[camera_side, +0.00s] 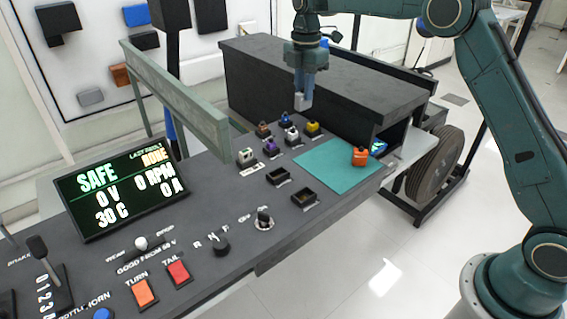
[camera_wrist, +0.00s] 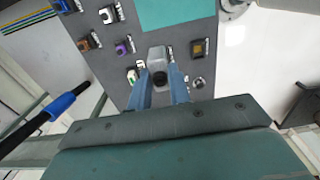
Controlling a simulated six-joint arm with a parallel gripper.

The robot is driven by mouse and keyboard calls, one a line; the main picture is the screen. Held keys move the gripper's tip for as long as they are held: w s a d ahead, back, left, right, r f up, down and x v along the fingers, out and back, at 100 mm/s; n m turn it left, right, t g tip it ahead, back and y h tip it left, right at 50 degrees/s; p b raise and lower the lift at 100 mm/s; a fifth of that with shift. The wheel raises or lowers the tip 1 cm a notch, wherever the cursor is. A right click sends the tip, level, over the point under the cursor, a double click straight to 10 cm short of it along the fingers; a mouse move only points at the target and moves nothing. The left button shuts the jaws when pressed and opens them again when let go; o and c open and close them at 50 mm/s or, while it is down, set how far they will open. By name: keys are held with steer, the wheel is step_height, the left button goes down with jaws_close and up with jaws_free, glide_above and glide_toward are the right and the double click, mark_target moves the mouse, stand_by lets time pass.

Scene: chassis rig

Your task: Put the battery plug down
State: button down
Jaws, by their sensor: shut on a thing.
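My gripper (camera_side: 303,93) points down, shut on a pale grey block that I take to be the battery plug (camera_side: 301,102). In the side view the plug hangs by the back of the dark panel, apart from it as far as I can tell. In the wrist view the plug (camera_wrist: 157,56) shows between the blue fingers (camera_wrist: 162,88), with a dark round part near the fingertips. A teal mat (camera_side: 325,165) lies on the panel. An orange piece (camera_side: 360,156) stands on its right corner.
Several small coloured connectors sit in the panel, including yellow (camera_side: 312,128) and purple (camera_side: 270,148) ones. Two dark sockets (camera_side: 278,176) look empty. A grey-green rail (camera_side: 175,95) rises at left, beside the display (camera_side: 125,187). A dark box (camera_side: 320,80) stands behind. Most of the mat is clear.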

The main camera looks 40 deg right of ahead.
glide_above(321, 162)
step_height(321, 162, down, 20)
steer(key=shift+r, duration=0.1)
stand_by(1.2)
steer(key=c, duration=1.3)
jaws_free()
step_height(321, 162, up, 12)
steer(key=shift+r, duration=0.1)
